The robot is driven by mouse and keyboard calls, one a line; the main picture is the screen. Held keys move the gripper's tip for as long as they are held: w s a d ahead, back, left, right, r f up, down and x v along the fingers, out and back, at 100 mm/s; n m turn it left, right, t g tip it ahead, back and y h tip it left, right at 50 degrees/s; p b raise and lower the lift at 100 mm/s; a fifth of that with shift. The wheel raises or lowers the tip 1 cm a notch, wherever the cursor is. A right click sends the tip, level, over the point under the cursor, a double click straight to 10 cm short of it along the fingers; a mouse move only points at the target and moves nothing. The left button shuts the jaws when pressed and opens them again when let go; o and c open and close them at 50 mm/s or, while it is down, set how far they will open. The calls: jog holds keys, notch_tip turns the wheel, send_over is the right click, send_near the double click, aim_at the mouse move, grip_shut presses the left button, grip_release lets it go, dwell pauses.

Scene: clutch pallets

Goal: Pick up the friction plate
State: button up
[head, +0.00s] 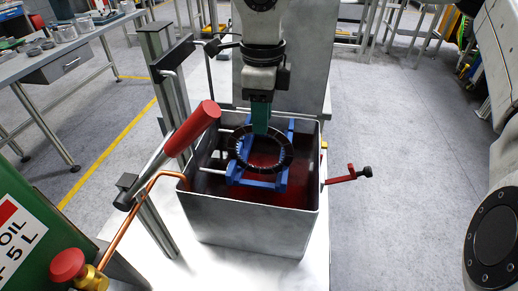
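The friction plate (232,152) is a dark ring with a toothed-looking edge. It lies on a blue rack (262,184) inside an open grey metal tank (245,228) with red liquid in the bottom. My gripper (261,132) points down from above with teal fingers. Its tips overlap the far rim of the ring in the head view. I cannot tell whether they touch or straddle the rim. The fingers appear as one block, so their opening is hidden.
A lever with a red handle (193,128) and a copper pipe (140,205) stand at the tank's left. A red-handled valve (345,178) sticks out at its right. A green oil container (35,240) is front left. A workbench (75,45) with metal parts stands back left. Floor is clear at right.

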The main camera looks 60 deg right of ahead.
notch_tip(320, 180, down, 5)
jog(key=shift+w+r+p, duration=0.1)
jog(key=shift+w+p, duration=0.05)
jog(key=shift+p, duration=0.3)
jog(key=shift+c, duration=0.3)
grip_shut()
